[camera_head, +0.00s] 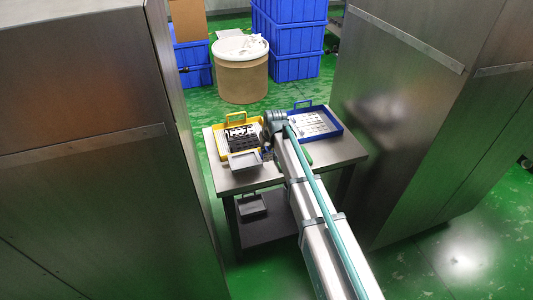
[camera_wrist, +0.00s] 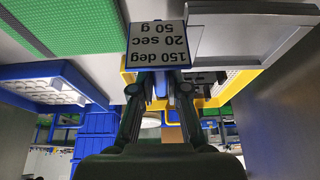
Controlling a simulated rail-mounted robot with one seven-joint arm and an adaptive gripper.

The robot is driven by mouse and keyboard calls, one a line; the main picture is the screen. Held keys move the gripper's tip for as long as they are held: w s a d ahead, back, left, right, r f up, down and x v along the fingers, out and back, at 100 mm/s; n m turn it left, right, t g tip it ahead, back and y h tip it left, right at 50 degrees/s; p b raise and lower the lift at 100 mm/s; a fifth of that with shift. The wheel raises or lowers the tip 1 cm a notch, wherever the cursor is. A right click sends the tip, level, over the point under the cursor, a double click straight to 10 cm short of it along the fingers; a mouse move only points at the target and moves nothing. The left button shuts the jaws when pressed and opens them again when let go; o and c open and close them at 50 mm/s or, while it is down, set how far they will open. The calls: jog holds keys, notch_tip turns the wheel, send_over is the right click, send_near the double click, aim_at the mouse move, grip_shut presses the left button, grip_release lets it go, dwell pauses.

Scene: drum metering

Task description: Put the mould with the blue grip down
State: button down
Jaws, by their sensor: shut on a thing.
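In the wrist view my gripper (camera_wrist: 160,92) has its two dark fingers closed around the mould with the blue grip. Its blue-edged grip (camera_wrist: 157,66) shows at the fingertips, with a white label reading 150 deg, 20 sec, 50 g. The rest of this mould is mostly hidden. The wrist view is upside down, with the grey tabletop (camera_wrist: 135,12) at the top. In the head view my wrist hides the gripper and the held mould. Behind it on the table stand a yellow tray (camera_head: 222,152) with dark pieces and a blue tray (camera_head: 324,135) with a white, gridded piece.
A shallow grey tray (camera_head: 245,168) sits near the table's left front. A green mat (camera_wrist: 50,30) lies on the tabletop in the wrist view. Tall metal cabinets (camera_head: 90,140) (camera_head: 430,110) flank the table. A drum (camera_head: 241,80) and blue crates (camera_head: 298,65) stand behind.

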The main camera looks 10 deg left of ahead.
jog(key=shift+w+f+p, duration=0.1)
jog(key=shift+f+p, duration=0.65)
jog(key=shift+f, duration=0.9)
jog(key=shift+f, duration=0.1)
jog(key=c, duration=1.2)
grip_release()
